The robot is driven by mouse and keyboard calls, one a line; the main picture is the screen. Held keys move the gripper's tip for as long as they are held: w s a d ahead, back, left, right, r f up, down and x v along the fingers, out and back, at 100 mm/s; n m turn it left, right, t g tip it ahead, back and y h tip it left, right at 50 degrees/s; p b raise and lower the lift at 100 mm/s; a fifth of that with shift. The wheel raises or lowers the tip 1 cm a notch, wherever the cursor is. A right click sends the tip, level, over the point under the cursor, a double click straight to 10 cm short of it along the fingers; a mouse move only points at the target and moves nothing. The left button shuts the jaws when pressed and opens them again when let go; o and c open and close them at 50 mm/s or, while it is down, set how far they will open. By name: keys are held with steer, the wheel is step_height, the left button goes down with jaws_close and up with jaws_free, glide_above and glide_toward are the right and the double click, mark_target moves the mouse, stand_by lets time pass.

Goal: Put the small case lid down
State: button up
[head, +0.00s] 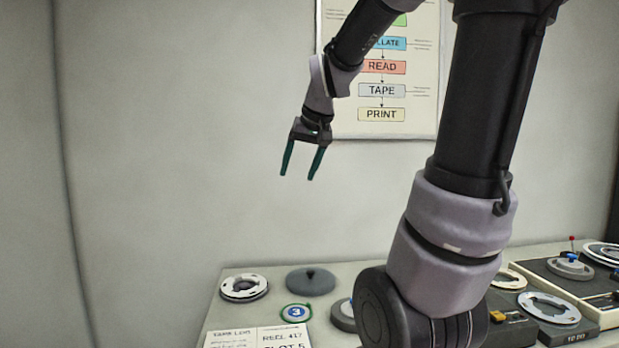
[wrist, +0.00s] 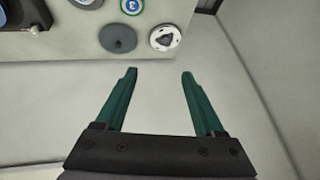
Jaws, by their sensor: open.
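My gripper (head: 298,177) is open and empty, high above the table's back left part in the head view. In the wrist view its two green fingers (wrist: 159,73) are spread with nothing between them. A dark grey round lid with a small knob (head: 310,281) lies flat on the table, well below my gripper. It also shows in the wrist view (wrist: 118,38), beyond the left fingertip and apart from it. I take this for the small case lid; its size relative to other lids is hard to tell.
A white-rimmed reel (head: 244,288) lies left of the lid. A green-rimmed blue disc marked 3 (head: 296,312) and a tape log sheet (head: 257,338) are nearer. A tray (head: 583,311) with reels stands at the right. My arm hides the table's middle. The wall (head: 180,150) is behind.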

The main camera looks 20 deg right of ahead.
steer(key=s+a+m+y, duration=0.1)
steer(key=s+a, duration=0.2)
steer(key=s, duration=1)
steer(key=shift+s+a+m+t, duration=0.15)
steer(key=shift+s+m+t, duration=0.15)
steer(key=shift+s+t, duration=0.1)
